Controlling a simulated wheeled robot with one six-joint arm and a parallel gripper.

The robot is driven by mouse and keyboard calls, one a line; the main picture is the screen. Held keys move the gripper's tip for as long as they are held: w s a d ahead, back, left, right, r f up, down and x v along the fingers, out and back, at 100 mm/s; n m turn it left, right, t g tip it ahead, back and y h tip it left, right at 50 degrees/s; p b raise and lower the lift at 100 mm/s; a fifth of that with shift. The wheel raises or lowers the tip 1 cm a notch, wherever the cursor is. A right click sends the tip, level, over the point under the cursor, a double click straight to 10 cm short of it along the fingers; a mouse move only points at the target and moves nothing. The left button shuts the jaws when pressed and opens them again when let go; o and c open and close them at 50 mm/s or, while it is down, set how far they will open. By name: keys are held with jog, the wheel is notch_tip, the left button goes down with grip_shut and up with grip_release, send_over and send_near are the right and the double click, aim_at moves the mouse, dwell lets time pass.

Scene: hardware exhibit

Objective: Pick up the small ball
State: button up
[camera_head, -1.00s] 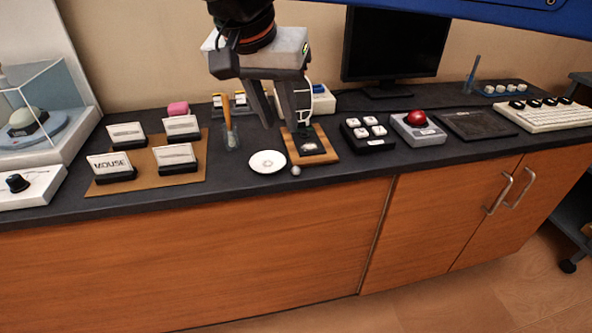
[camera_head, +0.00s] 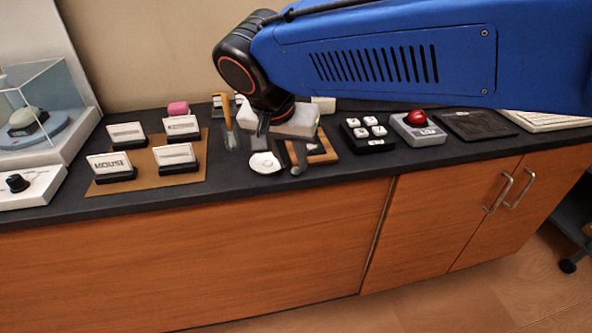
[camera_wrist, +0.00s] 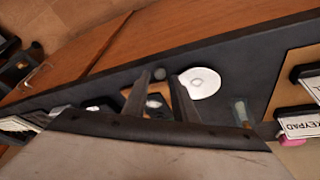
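The small grey ball (camera_wrist: 159,74) lies on the dark counter near its front edge, beside a white round dish (camera_wrist: 203,82). In the wrist view it appears between the tips of my two fingers. My gripper (camera_wrist: 160,78) is open, with no contact on the ball visible. In the head view my gripper (camera_head: 280,161) points down over the counter's front part, one finger over the dish (camera_head: 264,163) and the other by the ball (camera_head: 295,171).
A wooden board with a dark device (camera_head: 327,148) stands just behind the ball. A four-key block (camera_head: 369,134) and a red trackball (camera_head: 416,118) are to the right. The counter's front edge is close.

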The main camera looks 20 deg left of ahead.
aim_at(296, 171)
jog(key=shift+x, duration=1.2)
grip_shut()
jog(key=shift+r, duration=0.15)
